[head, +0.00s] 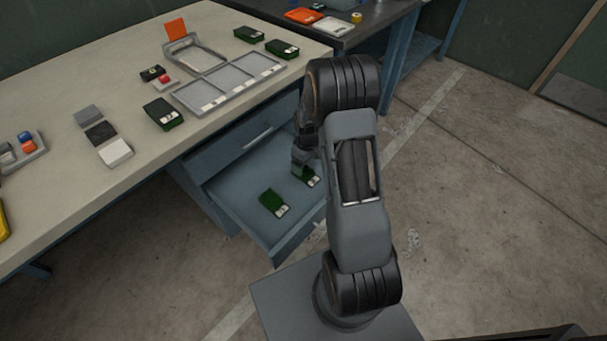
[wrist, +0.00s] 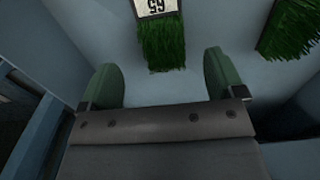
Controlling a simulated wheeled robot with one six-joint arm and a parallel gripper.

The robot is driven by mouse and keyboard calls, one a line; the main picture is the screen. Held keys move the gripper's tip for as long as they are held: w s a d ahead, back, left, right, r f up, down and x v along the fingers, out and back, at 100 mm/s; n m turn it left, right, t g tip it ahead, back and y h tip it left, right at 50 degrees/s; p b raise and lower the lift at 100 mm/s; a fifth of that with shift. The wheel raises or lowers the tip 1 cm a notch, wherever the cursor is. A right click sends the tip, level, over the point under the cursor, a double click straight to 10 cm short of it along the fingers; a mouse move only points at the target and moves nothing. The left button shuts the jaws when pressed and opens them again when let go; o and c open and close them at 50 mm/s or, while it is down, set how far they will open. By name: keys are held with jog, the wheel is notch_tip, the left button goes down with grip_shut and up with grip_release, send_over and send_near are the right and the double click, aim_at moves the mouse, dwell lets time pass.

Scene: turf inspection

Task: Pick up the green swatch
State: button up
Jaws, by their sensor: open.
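A green turf swatch with a white number label lies in the open drawer (head: 235,180), and a second one (head: 272,203) lies in the drawer to its left and nearer. In the head view the first swatch (head: 307,175) is partly hidden by my gripper (head: 302,160). In the wrist view a labelled swatch (wrist: 163,42) lies just beyond and between the fingers of my gripper (wrist: 160,82). My gripper is open and empty, with green finger pads. Another swatch (wrist: 287,32) shows at the upper right of the wrist view.
More green swatches lie on the bench (head: 60,90), one of them (head: 163,114) left of a grey divided tray (head: 228,84). Grey, black and white blocks (head: 101,133) stand farther left. The drawer walls surround my gripper closely.

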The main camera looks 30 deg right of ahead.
aim_at(306, 172)
jog(key=shift+a+f+b, duration=0.1)
jog(key=shift+f+b, duration=0.6)
jog(key=shift+f, duration=2.2)
jog(key=shift+c, duration=0.3)
jog(key=c, duration=0.9)
